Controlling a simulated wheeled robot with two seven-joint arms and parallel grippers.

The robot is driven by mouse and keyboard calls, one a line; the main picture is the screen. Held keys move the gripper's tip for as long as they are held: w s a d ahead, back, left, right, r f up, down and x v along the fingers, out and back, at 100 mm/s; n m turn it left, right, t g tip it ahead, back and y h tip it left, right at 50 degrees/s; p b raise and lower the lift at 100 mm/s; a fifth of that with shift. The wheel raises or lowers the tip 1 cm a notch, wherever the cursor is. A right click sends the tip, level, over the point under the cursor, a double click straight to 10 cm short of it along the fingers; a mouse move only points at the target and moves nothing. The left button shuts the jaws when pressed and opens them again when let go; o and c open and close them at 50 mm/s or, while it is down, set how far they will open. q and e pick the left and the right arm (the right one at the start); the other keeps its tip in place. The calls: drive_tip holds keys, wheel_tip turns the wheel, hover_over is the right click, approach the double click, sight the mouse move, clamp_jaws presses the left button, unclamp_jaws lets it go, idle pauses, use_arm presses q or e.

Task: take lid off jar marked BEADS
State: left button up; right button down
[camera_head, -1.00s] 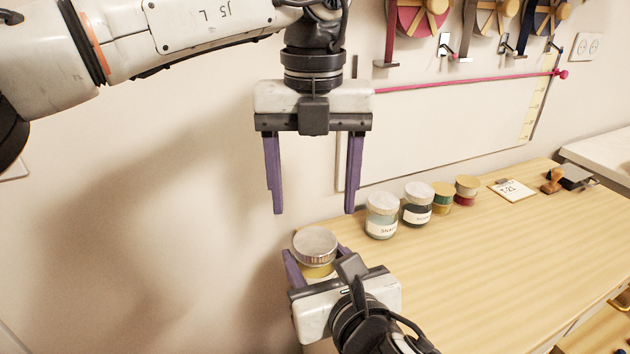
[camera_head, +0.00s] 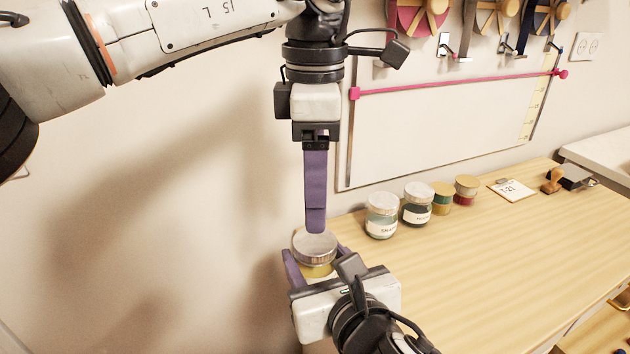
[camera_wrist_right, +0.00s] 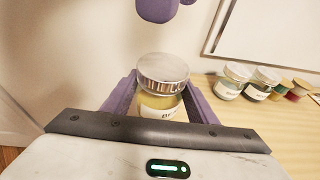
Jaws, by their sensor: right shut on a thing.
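A jar with yellowish contents and a silver lid (camera_head: 314,246) stands at the table's left end. The right wrist view shows the jar (camera_wrist_right: 158,103) upright with its lid (camera_wrist_right: 163,70) on. Its label shows only in part, starting with what may be "BE". My right gripper (camera_head: 315,254) is shut around the jar's body, below the lid. My left gripper (camera_head: 315,230) points down just above the lid, seen edge-on, so one finger hides the other. It looks open and empty. A purple fingertip of it (camera_wrist_right: 157,9) shows above the lid in the right wrist view.
Two labelled jars, a pale one (camera_head: 381,216) and a dark one (camera_head: 417,205), stand to the right with spools (camera_head: 466,190) beyond. A card (camera_head: 512,190) and a stamp (camera_head: 552,181) lie farther right. The wooden tabletop (camera_head: 480,255) in front is clear. The wall is close behind.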

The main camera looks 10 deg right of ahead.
sight(314, 240)
use_arm(q)
wheel_tip(314, 240, down, 7)
drive_tip(key=shift+f, duration=0.15)
idle(0.4)
drive_tip(key=c, duration=1.1)
drive_tip(key=n, duration=1)
drive_tip(key=shift+r, duration=0.2)
drive_tip(key=shift+r, duration=1)
